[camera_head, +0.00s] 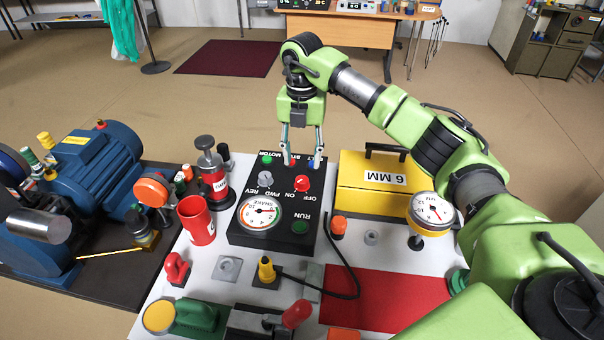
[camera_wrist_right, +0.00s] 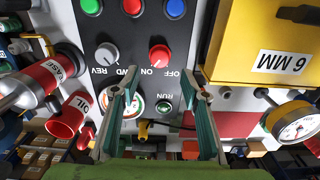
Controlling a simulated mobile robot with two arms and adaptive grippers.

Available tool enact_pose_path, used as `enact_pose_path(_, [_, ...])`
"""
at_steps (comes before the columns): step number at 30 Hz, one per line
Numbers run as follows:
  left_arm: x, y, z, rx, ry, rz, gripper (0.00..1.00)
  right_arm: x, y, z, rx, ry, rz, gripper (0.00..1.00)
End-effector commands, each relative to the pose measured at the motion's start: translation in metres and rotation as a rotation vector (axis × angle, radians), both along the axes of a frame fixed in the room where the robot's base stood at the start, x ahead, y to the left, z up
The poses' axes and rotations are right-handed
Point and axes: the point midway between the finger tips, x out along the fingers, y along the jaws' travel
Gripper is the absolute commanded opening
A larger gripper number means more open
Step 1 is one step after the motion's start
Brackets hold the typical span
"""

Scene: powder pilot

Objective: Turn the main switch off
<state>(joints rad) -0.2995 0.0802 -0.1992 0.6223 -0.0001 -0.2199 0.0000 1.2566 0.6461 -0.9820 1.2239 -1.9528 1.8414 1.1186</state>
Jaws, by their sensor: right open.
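The main switch is a red knob (camera_head: 302,183) on the black control box (camera_head: 240,228), between the ON and OFF labels. I cannot tell for sure which label it points to. In the right wrist view the red knob (camera_wrist_right: 159,55) lies ahead of the gap between my fingers, with ON at its left and OFF at its right. My right gripper (camera_head: 301,160) is open and empty, pointing down above the far part of the box. Its fingers (camera_wrist_right: 158,95) are apart and do not visibly touch the knob. My left gripper is not in view.
A grey FWD/REV knob (camera_head: 265,179) sits left of the red knob, and a green RUN button (camera_head: 300,227) is near. A yellow 6 MM case (camera_head: 367,192) stands close at the right.

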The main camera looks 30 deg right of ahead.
Motion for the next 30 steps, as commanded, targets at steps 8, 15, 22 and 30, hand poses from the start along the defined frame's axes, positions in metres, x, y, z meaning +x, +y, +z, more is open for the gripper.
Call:
enact_pose_path(8, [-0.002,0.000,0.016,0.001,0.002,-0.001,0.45,-0.001,0.000,-0.053,0.000,0.004,-0.001,0.41])
enact_pose_path(15, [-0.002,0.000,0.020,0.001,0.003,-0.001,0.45,0.000,0.000,-0.073,0.000,0.001,0.000,0.41])
enact_pose_path(22, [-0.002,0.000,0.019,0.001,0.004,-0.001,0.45,0.000,0.000,-0.075,0.000,0.000,0.000,0.41])
enact_pose_path(30, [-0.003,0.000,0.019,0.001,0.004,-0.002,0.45,0.000,0.000,-0.074,0.000,0.000,0.000,0.03])
